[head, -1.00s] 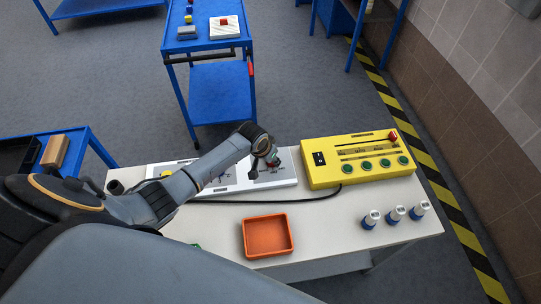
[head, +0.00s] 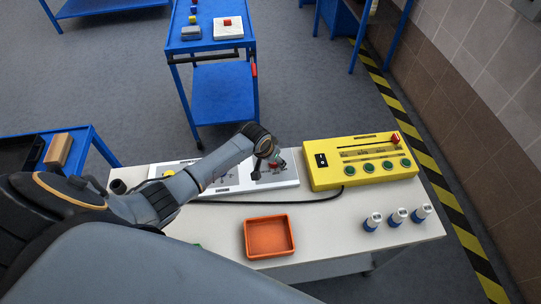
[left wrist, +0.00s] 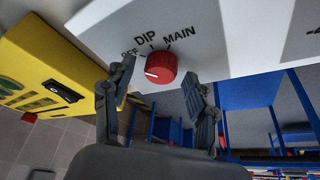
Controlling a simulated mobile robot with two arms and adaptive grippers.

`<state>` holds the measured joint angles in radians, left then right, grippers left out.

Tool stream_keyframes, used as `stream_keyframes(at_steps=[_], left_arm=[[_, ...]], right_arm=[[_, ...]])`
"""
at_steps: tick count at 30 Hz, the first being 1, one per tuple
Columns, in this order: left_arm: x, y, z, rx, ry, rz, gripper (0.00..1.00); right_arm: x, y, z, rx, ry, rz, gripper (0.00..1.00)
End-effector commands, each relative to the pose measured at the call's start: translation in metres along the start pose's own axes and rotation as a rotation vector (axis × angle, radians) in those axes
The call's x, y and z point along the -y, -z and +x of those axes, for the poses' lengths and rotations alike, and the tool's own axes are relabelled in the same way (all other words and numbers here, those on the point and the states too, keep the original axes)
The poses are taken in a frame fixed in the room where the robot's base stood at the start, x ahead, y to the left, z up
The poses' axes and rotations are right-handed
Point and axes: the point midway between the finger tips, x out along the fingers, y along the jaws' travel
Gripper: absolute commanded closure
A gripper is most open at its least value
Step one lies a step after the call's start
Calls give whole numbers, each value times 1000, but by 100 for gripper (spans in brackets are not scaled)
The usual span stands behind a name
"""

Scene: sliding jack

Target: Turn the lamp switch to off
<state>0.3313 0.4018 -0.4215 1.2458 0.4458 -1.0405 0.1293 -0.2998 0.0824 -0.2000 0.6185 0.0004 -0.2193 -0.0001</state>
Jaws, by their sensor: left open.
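The lamp switch is a red round knob (left wrist: 161,67) on a white panel (left wrist: 235,30), with the labels OFF, DIP and MAIN around it in the left wrist view. OFF is partly covered by a finger. A white mark shows on the lower left of the knob's face. My left gripper (left wrist: 157,80) is open, with one finger on each side of the knob; I see gaps between the fingers and the knob. In the head view my left gripper (head: 262,166) is over the right part of the white panel (head: 222,188). My right gripper is not in view.
A yellow box (head: 325,178) with green buttons stands right of the panel. A black cable (head: 315,199) runs along the front. An orange tray (head: 268,255) and several blue-and-white cylinders (head: 397,217) stand nearer. The bench between them is clear.

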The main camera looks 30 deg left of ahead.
Motion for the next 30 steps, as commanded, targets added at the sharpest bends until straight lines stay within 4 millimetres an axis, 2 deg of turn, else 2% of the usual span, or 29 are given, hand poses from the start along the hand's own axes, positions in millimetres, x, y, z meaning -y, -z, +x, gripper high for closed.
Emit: stream_keyframes(at_steps=[5,19,24,30], left_arm=[[1,0,-19,-3,0,1,43],[0,1,-100,-3,0,0,43],[0,0,-114,0,0,1,43],[0,0,-117,0,0,-1,43]], right_arm=[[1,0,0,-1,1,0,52],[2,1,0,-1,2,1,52],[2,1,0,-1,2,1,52],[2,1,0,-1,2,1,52]])
